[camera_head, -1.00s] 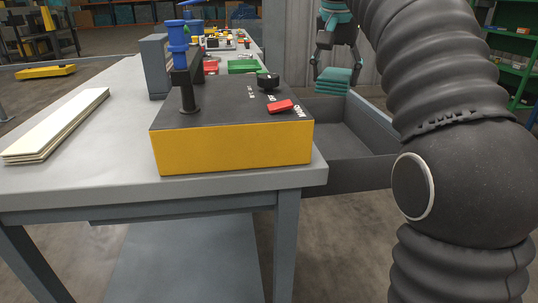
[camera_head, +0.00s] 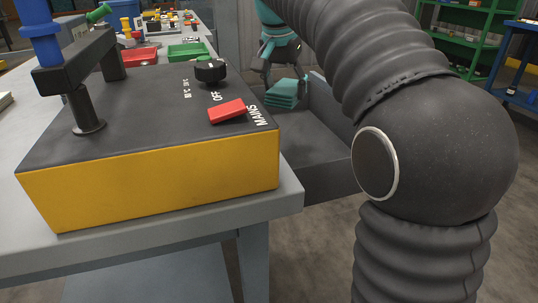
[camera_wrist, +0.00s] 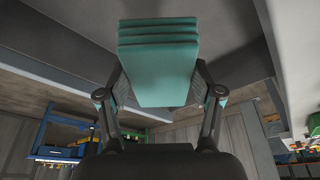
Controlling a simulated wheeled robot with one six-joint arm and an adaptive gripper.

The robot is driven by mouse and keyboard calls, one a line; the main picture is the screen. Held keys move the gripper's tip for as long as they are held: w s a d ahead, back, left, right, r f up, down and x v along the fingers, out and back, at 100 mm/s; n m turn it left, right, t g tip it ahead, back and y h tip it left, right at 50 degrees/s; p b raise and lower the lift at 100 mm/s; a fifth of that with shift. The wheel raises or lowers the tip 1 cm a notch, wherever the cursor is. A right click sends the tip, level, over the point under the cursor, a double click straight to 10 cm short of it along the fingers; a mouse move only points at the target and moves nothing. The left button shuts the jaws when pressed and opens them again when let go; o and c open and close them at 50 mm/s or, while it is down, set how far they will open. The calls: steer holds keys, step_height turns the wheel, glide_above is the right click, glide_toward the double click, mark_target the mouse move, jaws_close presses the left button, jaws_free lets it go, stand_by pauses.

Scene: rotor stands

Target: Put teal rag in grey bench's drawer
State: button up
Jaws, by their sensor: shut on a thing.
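The teal rag (camera_head: 284,95), a folded stack of layers, is at the far end of the open drawer in the head view. In the wrist view the rag (camera_wrist: 158,62) sits between the two fingers of my gripper (camera_wrist: 160,84), which is shut on it. My gripper (camera_head: 282,72) is right above the rag in the head view. The grey bench's drawer (camera_head: 345,115) is pulled out on the bench's right side and its visible floor is bare. I cannot tell whether the rag touches the drawer floor. My arm hides the drawer's right part.
A yellow box with a black top (camera_head: 160,180) stands on the grey bench (camera_head: 225,222) beside the drawer. Green (camera_head: 188,52) and red (camera_head: 141,56) trays lie farther back. Green shelves (camera_head: 470,38) stand at the back right.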

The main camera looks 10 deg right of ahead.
steer(key=shift+m, duration=0.4)
steer(key=x, duration=0.4)
steer(key=shift+s+f, duration=0.1)
steer(key=shift+s, duration=0.15)
glide_above(292, 131)
steer(key=s, duration=0.1)
steer(key=f, duration=0.6)
steer(key=shift+a+f+b, duration=0.15)
steer(key=shift+a+b, duration=0.1)
steer(key=shift+b, duration=0.05)
steer(key=shift+w+f, duration=0.1)
step_height(292, 131, down, 4)
steer(key=b, duration=0.4)
steer(key=shift+f, duration=0.1)
steer(key=o, duration=1.1)
